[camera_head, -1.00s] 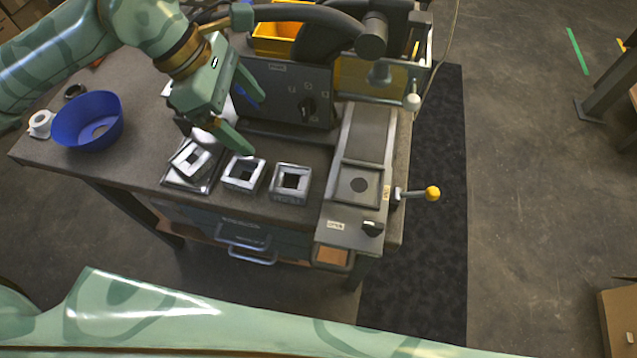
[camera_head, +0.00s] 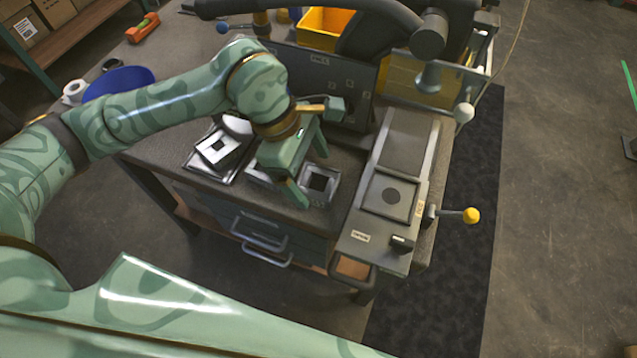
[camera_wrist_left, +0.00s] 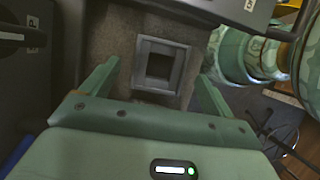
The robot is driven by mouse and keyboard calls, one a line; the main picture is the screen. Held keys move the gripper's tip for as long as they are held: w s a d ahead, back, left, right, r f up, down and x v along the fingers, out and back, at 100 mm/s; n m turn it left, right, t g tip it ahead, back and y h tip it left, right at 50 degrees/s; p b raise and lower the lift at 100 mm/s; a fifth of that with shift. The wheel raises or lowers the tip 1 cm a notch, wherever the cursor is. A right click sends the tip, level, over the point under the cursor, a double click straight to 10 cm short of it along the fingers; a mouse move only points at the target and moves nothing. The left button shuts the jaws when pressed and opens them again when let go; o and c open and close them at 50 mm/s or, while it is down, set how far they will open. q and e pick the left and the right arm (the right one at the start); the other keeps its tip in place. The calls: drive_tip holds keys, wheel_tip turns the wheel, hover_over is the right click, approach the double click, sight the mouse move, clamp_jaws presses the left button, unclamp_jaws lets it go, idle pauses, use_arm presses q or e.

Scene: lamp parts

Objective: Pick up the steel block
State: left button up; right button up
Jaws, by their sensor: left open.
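Several square steel blocks with square openings are on the bench. The right one (camera_head: 318,184) lies flat beside my left gripper (camera_head: 310,178). The middle one (camera_head: 258,172) is mostly hidden behind the gripper. The left one (camera_head: 218,149) sits tilted on a dark square tray (camera_head: 195,164). In the left wrist view, a steel block (camera_wrist_left: 178,80) shows between the two spread fingers of my left gripper (camera_wrist_left: 158,70), with bench surface around it. The gripper is open and empty; I cannot tell how far above the block it is. My right gripper is not in view.
A machine with a dark control panel (camera_head: 318,80) stands behind the blocks. Its grey bed (camera_head: 401,150) and yellow-knobbed lever (camera_head: 471,215) are to the right. A blue bowl (camera_head: 122,78) and white roll (camera_head: 74,91) are at the left. The bench's front edge is close to the blocks.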

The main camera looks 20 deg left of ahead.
use_arm(q)
drive_tip(key=shift+x, duration=1.2)
drive_tip(key=shift+w+r, duration=0.1)
drive_tip(key=c, duration=1.4)
drive_tip(key=shift+c, duration=0.2)
drive_tip(key=shift+r, duration=0.1)
